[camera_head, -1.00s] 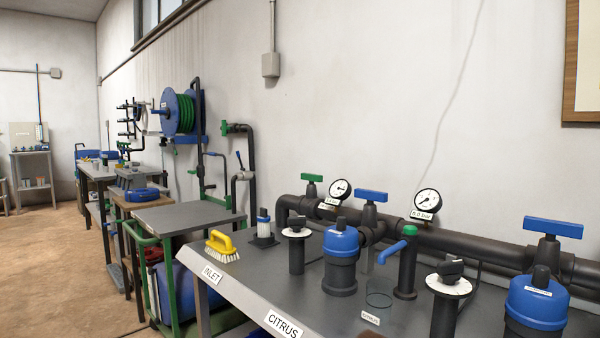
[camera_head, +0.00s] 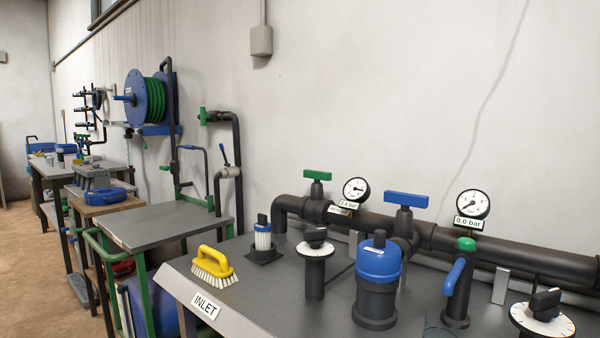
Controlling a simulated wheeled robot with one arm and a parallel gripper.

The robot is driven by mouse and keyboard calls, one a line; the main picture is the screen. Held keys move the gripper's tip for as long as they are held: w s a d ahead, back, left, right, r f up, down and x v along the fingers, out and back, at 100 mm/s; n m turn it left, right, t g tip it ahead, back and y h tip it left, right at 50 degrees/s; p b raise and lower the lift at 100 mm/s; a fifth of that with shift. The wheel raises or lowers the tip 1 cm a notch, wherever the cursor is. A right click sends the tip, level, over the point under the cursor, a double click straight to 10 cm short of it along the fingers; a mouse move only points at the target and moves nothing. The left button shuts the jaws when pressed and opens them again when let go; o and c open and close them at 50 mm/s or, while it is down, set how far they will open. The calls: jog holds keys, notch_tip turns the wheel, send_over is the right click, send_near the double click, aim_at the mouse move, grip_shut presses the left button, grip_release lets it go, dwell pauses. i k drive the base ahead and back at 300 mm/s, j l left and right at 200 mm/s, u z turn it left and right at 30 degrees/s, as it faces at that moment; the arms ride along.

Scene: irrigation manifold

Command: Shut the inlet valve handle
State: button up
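A green T-shaped valve handle (camera_head: 318,175) sits on top of the black manifold pipe (camera_head: 370,221), above the left end of the bench. The bench's front edge below carries an INLET label (camera_head: 206,306). The handle's bar lies roughly left to right in the picture, along the pipe's run. Another green handle (camera_head: 203,117) is on a wall pipe further left. A blue T-shaped handle (camera_head: 406,200) stands further right on the manifold. My gripper is not in view.
On the bench stand a yellow brush (camera_head: 212,264), a clear filter cartridge (camera_head: 263,238), a black dial post (camera_head: 315,262), a blue-topped filter (camera_head: 378,275) and a blue lever (camera_head: 455,277). Two gauges, one (camera_head: 356,191) left and one (camera_head: 472,204) reading 0.0 bar, sit behind.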

aim_at(318, 175)
jog(key=j+z, duration=0.15)
jog(key=z, duration=0.2)
jog(key=i+j+z, duration=0.1)
jog(key=z, duration=0.2)
jog(key=i+j+z, duration=0.15)
jog(key=j+z, duration=0.2)
jog(key=j, duration=0.75)
jog(key=j+z, duration=0.35)
jog(key=j, duration=0.8)
